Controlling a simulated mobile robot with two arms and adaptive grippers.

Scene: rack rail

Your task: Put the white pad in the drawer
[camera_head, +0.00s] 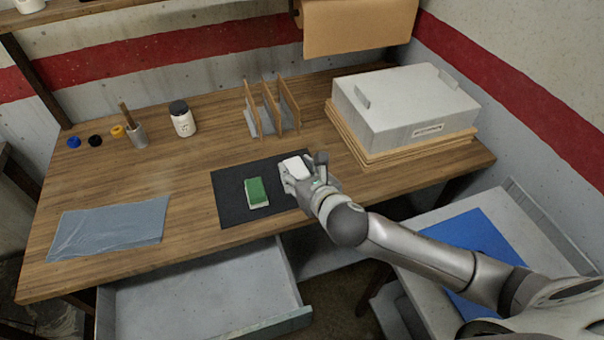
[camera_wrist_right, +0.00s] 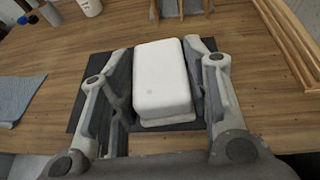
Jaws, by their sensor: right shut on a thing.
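The white pad (camera_head: 294,167) is at the right end of the black mat (camera_head: 232,207) on the wooden table. My right gripper (camera_head: 304,172) is shut on it. In the right wrist view the white pad (camera_wrist_right: 163,78) sits between the two fingers of my right gripper (camera_wrist_right: 162,70). I cannot tell whether the pad touches the mat or is just above it. The drawer (camera_head: 190,305) under the table's front edge is pulled open, and the part of its inside that shows is empty. My left gripper is not in view.
A green-and-white sponge (camera_head: 257,191) lies on the mat, left of my right gripper. A blue-grey cloth (camera_head: 110,228) lies at the left front. A wooden divider rack (camera_head: 270,108), a white jar (camera_head: 182,120) and a large grey box (camera_head: 405,105) stand farther back.

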